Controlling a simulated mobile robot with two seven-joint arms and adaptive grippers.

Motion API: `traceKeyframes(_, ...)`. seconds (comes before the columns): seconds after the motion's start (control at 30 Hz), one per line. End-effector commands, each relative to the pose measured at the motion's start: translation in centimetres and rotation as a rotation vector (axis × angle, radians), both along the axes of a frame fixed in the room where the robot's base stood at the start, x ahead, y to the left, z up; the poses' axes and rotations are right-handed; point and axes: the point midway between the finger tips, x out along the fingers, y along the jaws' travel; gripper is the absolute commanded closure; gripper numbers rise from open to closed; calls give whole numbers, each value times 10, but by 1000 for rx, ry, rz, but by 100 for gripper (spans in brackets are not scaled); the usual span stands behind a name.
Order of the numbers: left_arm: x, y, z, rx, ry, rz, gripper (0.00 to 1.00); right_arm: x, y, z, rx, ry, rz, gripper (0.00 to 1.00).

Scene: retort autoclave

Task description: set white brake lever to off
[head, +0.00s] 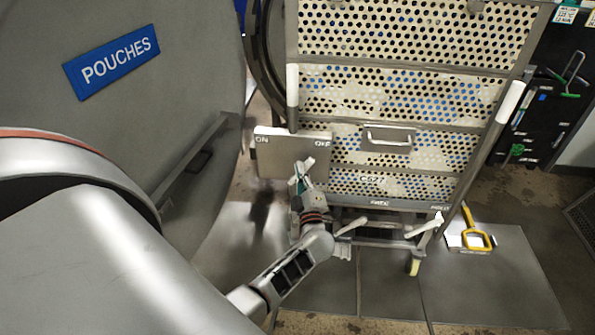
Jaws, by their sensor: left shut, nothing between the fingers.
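A grey metal plate (270,153) on the left of the cart front carries the marks ON at its left and OFF at its right. A short white piece (309,162), which looks like the white brake lever, shows in front of the plate's right part, below OFF. Its lower part is hidden by my left gripper (300,180). That gripper is shut and empty, right at the white piece; I cannot tell whether they touch. My right gripper is not in view.
The cart has perforated panels (410,40), a drawer-like handle (387,136) and white-gripped side bars. More white levers (424,226) sit low on its front. A yellow handle (479,240) stands on the floor plate at right. A large grey door with a POUCHES sign (111,63) fills the left.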

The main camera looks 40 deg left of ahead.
Motion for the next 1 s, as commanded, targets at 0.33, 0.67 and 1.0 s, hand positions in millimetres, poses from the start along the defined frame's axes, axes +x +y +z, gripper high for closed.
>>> traceKeyframes(0.33,6,-10,-6,117,73,-1,100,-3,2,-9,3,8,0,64)
traceKeyframes(0.67,7,-12,-6,138,85,-1,100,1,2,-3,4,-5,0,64)
traceKeyframes(1.0,7,-12,-4,137,85,-2,100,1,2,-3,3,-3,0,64)
